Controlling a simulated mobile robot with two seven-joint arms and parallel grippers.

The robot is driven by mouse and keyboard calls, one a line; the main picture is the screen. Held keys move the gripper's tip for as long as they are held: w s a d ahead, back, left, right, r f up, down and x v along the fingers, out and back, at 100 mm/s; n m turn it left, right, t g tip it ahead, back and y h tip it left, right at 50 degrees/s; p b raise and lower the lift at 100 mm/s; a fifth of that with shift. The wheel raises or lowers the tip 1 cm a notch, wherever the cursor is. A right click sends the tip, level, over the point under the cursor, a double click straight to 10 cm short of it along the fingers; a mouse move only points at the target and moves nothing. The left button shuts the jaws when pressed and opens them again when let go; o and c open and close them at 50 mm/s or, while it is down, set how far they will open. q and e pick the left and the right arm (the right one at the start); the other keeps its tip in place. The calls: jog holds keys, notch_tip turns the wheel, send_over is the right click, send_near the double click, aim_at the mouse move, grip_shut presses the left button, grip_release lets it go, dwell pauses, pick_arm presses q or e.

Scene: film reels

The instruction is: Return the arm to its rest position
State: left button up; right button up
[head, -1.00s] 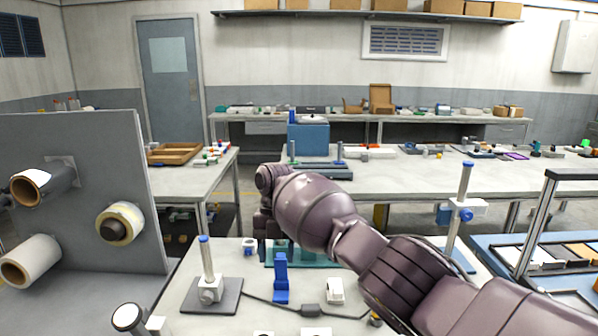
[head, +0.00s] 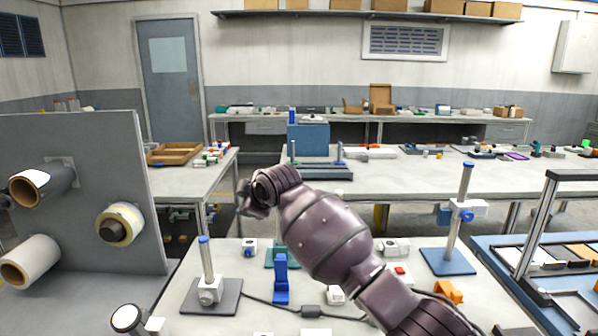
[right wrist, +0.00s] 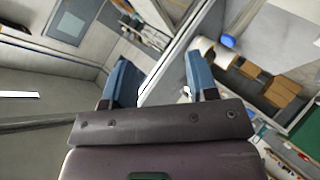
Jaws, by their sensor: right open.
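My right arm comes in from the lower right of the head view and reaches over the near bench (head: 240,285). Its wrist end and right gripper (head: 247,200) hang above the bench's far edge, with the fingers small and partly turned away. In the right wrist view the two blue fingers of the right gripper (right wrist: 158,82) stand wide apart with nothing between them. My left gripper is in neither view.
On the near bench are a grey-based post stand (head: 207,290), a blue holder (head: 281,280), a blue-based post stand (head: 450,260) and an orange part (head: 449,291). A grey panel (head: 80,150) with film reels stands at left. Open space lies above the bench.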

jog(key=s+d+f+m+t+h, duration=0.1)
jog(key=s+d+f+m+t, duration=0.1)
jog(key=s+d+f+m, duration=0.5)
jog(key=s+d+f+m+t, duration=0.25)
jog(key=s+d+f, duration=0.2)
jog(key=d, duration=0.55)
jog(key=s+d+f+m+t+h, duration=0.1)
jog(key=s+d+f+m+t, duration=0.25)
jog(key=s+d+f, duration=0.35)
jog(key=s+d+f+m+g+h, duration=0.1)
jog(key=s+d+f+g, duration=0.1)
jog(key=s+d+f, duration=0.3)
jog(key=s+d+f+m+g+h, duration=0.1)
jog(key=s+d+f, duration=0.4)
jog(key=s, duration=0.8)
jog(key=s+d+f+m+g+h, duration=0.1)
jog(key=s+d+f+g+h, duration=0.1)
jog(key=s+d+f, duration=0.3)
jog(key=s+f+g, duration=0.1)
jog(key=s+f, duration=0.2)
jog(key=s, duration=0.2)
jog(key=shift+f+m+h, duration=0.4)
